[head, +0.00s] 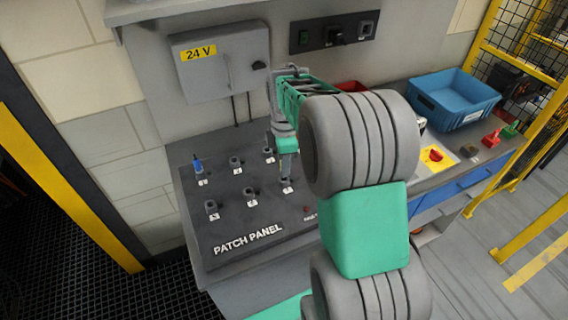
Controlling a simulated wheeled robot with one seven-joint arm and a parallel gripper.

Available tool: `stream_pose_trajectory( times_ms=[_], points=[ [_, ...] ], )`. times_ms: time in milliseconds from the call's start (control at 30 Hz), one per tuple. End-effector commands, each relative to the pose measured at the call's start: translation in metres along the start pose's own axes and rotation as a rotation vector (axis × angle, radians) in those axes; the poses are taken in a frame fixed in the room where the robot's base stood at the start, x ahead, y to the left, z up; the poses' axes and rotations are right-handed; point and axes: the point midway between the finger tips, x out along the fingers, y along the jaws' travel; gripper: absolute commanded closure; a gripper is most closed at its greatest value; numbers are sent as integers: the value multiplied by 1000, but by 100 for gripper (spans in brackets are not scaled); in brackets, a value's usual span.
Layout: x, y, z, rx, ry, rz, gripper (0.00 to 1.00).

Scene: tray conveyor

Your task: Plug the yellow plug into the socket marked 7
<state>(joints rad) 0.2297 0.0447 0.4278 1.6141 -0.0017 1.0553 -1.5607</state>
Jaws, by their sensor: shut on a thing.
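The dark patch panel (235,222) lies on the bench, with two rows of small grey sockets and white number labels too small to read surely, so I cannot tell which socket is 7. My gripper (287,175) points down at the right end of the front row, over or at the socket there. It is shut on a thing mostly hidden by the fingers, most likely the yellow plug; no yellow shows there. I cannot tell whether it touches the socket. A blue plug (197,166) stands in the back-left socket.
A grey 24 V box (220,75) hangs on the wall behind the panel. My arm hides the bench right of the panel. Beyond it are a blue crate (452,98), a yellow plate with a red button (435,156), and small red and green blocks (491,139).

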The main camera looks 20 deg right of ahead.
Motion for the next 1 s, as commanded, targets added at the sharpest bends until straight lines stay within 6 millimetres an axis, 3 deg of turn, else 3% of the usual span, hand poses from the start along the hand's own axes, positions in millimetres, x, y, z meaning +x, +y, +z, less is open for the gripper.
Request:
stream_pose_trajectory(
  times_ms=[1000],
  points=[
    [18, 0, 0, 0, 0, 0, 100]
  ],
)
